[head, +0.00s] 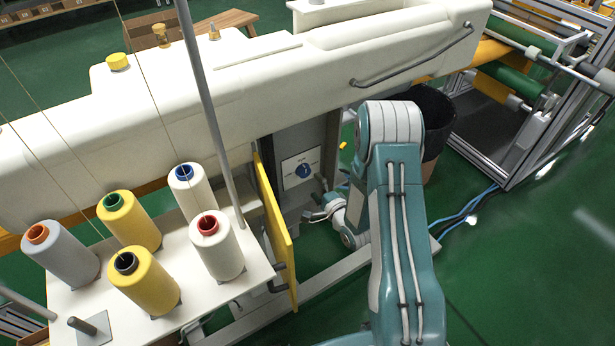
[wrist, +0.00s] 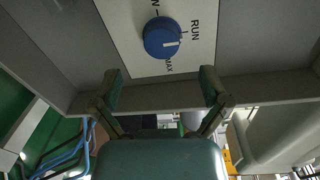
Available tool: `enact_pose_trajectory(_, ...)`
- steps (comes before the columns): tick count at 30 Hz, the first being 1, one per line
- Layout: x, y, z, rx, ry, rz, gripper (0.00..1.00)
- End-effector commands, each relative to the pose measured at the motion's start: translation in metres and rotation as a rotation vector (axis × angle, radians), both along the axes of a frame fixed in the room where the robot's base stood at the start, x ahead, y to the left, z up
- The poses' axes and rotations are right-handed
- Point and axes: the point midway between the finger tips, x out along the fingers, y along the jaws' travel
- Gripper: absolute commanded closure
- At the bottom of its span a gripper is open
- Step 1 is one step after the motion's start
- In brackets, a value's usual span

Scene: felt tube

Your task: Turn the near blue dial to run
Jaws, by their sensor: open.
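The blue dial (wrist: 162,37) sits on a white label plate (wrist: 130,15) in a grey panel, at the top of the wrist view. The plate reads RUN to the right of the dial and MAX below it; a partly cut-off label is above. A short white mark shows on the dial's face, but I cannot tell its exact setting. The dial also shows in the head view (head: 303,170). My gripper (wrist: 160,88) is open and empty, its fingers spread below the dial in the wrist view, apart from it. In the head view my gripper (head: 322,206) is just below the panel.
A yellow panel (head: 277,230) stands left of the dial. A white table with several thread cones (head: 130,220) is further left. The long cream machine body (head: 250,85) lies above the dial. A dark bin (head: 434,125) and blue cables (head: 468,207) are to the right.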

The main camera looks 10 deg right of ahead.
Motion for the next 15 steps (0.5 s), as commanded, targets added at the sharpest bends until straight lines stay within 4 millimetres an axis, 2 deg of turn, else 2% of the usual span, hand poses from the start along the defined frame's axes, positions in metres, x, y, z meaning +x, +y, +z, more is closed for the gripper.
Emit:
enact_pose_trajectory(6, -0.040, -0.015, 0.002, 0.001, 0.004, -0.004, 0.04)
enact_pose_trajectory(10, -0.053, -0.018, 0.002, -0.001, 0.002, -0.002, 0.04)
enact_pose_trajectory(15, -0.057, -0.020, 0.003, 0.000, 0.001, -0.001, 0.04)
